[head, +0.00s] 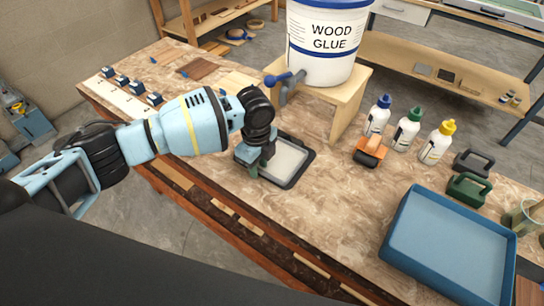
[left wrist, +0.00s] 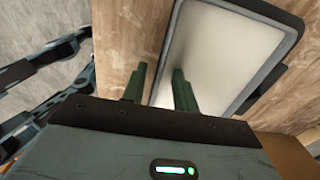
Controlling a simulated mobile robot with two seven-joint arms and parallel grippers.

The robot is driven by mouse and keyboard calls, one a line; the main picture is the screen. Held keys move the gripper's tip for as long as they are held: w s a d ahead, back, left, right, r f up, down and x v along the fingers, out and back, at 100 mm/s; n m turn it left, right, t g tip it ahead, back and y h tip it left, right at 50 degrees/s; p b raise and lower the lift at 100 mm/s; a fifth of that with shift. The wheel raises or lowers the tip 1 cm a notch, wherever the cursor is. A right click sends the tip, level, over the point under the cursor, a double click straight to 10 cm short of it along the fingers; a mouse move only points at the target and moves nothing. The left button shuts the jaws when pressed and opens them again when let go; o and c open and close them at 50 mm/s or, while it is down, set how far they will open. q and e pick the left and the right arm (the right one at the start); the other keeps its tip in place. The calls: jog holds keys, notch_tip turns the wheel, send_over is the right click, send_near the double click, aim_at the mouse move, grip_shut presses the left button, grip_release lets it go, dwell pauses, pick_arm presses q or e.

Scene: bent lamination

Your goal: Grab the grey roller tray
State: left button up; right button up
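The grey roller tray (head: 303,168) lies flat on the worktable. It has a dark rim and a pale grey inside. My left gripper (head: 252,172) points down at the tray's left edge and hides part of it. In the left wrist view the tray (left wrist: 228,55) fills the upper right. The two green fingers of my left gripper (left wrist: 160,88) are apart there. One finger lies outside the near rim and the other lies over the pale inside. I cannot tell whether either finger touches the rim. My right gripper is not in view.
A wood glue bucket (head: 322,45) stands on a wooden stand (head: 345,100) behind the tray. An orange roller (head: 370,152), glue bottles (head: 406,130) and a large blue tray (head: 450,248) are to the right. Pale boards with clamps (head: 125,98) lie at the left.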

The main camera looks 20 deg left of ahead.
pick_arm(q)
jog(key=shift+f, duration=0.3)
jog(key=shift+c, duration=0.4)
grip_shut()
jog(key=shift+r, duration=0.15)
